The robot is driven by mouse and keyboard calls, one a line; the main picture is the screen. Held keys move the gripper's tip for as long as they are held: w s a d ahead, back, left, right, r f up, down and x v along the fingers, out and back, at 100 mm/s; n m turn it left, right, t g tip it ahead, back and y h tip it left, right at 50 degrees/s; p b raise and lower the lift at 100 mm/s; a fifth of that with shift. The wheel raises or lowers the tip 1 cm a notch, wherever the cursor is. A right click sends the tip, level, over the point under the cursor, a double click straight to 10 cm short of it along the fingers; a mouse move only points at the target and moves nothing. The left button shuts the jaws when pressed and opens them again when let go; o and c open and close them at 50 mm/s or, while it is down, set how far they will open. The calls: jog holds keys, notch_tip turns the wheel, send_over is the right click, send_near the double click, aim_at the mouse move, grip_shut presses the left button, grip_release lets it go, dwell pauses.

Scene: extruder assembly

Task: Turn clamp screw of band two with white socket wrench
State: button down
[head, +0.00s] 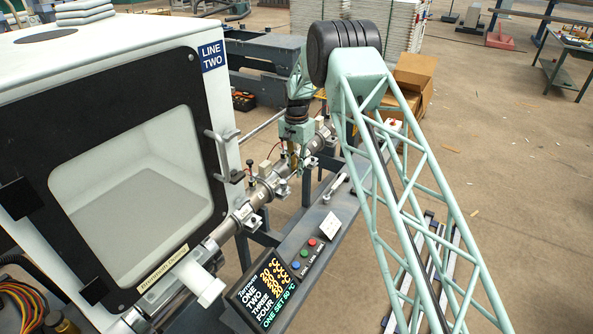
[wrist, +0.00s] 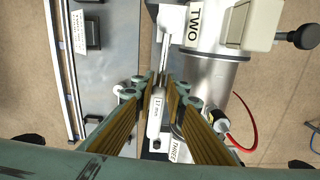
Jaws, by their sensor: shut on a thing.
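My gripper (wrist: 160,84) is shut on the white socket wrench (wrist: 154,118), which is marked 11 mm. The wrench points up the wrist view, its thin metal shaft reaching toward the clamp of band two (wrist: 229,56). I cannot tell whether the socket sits on the clamp screw; the screw itself is not clear. In the head view my gripper (head: 292,158) is down at the barrel (head: 265,190), and the wrench is too small to make out there.
A "THREE" label (wrist: 177,150) shows close below the fingers. A connector (wrist: 221,122) with a red cable is beside band two. A beige terminal box (wrist: 254,24) stands on band two. The control panel (head: 268,292) and white machine cabinet (head: 110,45) flank the barrel.

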jog(key=shift+r, duration=0.8)
dwell(0.8)
jog(key=shift+s, duration=0.1)
dwell(0.5)
jog(key=s+d+m, duration=0.3)
jog(key=s+m, duration=0.6)
jog(key=m, duration=0.4)
jog(key=shift+d+f, duration=0.15)
jog(key=shift+d, duration=0.25)
dwell(0.4)
jog(key=shift+f+b, duration=0.35)
jog(key=shift+f, duration=0.65)
dwell(1.0)
jog(key=shift+w, duration=0.2)
